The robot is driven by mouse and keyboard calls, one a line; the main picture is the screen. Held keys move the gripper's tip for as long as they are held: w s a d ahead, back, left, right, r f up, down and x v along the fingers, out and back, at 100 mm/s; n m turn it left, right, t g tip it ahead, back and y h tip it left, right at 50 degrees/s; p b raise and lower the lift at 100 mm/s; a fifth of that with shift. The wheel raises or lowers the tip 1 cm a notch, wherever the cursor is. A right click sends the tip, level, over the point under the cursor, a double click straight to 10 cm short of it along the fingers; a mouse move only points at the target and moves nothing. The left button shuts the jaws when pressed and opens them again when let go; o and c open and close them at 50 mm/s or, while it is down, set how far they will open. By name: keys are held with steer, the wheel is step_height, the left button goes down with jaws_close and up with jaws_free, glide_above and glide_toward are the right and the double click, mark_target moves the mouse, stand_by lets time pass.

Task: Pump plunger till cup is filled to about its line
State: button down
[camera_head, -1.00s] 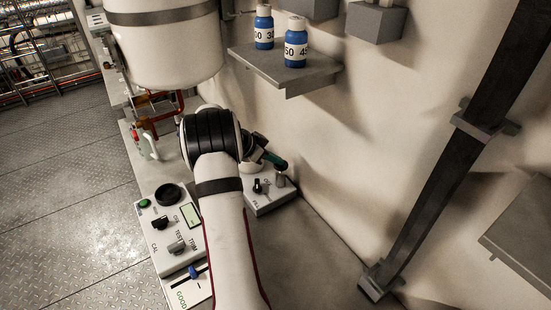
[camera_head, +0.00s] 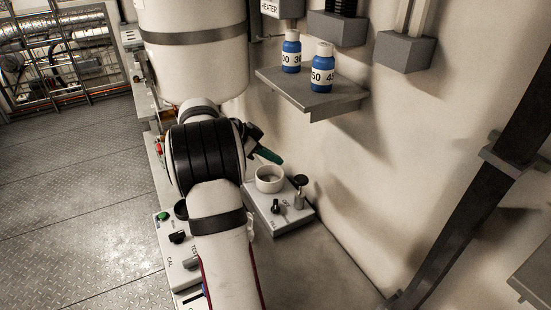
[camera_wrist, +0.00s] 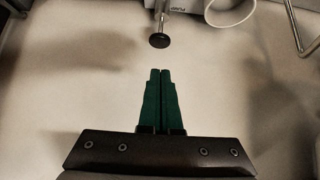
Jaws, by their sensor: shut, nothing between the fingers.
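The white cup (camera_head: 269,179) stands on the grey dispenser box (camera_head: 284,221). Its inside shows in the head view, but its line and level are too small to tell. The plunger (camera_head: 300,182) stands upright beside the cup with a dark round knob on a metal stem. My gripper (camera_head: 272,157) has green fingers and is shut and empty, above and behind the cup in the head view. In the wrist view the plunger's knob (camera_wrist: 160,40) is just beyond my fingertips (camera_wrist: 160,72), apart from them. The cup (camera_wrist: 229,8) is cut off at the top edge.
A panel with knobs (camera_head: 169,258) is partly hidden by my arm. A large white tank (camera_head: 196,65) hangs above. A shelf (camera_head: 320,101) holds two blue bottles (camera_head: 292,52), (camera_head: 322,68). A dark slanted post (camera_head: 475,190) stands at right.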

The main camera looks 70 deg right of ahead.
steer(key=w+a+r+n+t+y, duration=0.1)
steer(key=w+a+n+t, duration=0.2)
steer(key=a, duration=0.7)
steer(key=w+a+n+y, duration=0.1)
steer(key=w+a+n, duration=0.25)
steer(key=a, duration=0.65)
steer(key=w+a+r+n+t+y, duration=0.15)
steer(key=a+n, duration=0.35)
steer(key=a, duration=0.5)
steer(key=s+a+f+n+y, duration=0.1)
steer(key=s+a+n, duration=0.2)
steer(key=a, duration=0.4)
steer(key=s+a+f+n+t+y, duration=0.1)
steer(key=s+a+n+y, duration=0.1)
steer(key=a, duration=0.6)
steer(key=s+a+f+n+y, duration=0.1)
steer(key=s+a+f+n, duration=0.1)
steer(key=s+a+n, duration=0.2)
steer(key=a+n, duration=0.1)
steer(key=a, duration=0.2)
steer(key=shift+s+a+t+y, duration=0.15)
steer(key=shift+s+t+y, duration=0.2)
steer(key=shift+s, duration=0.05)
steer(key=shift+w, duration=0.1)
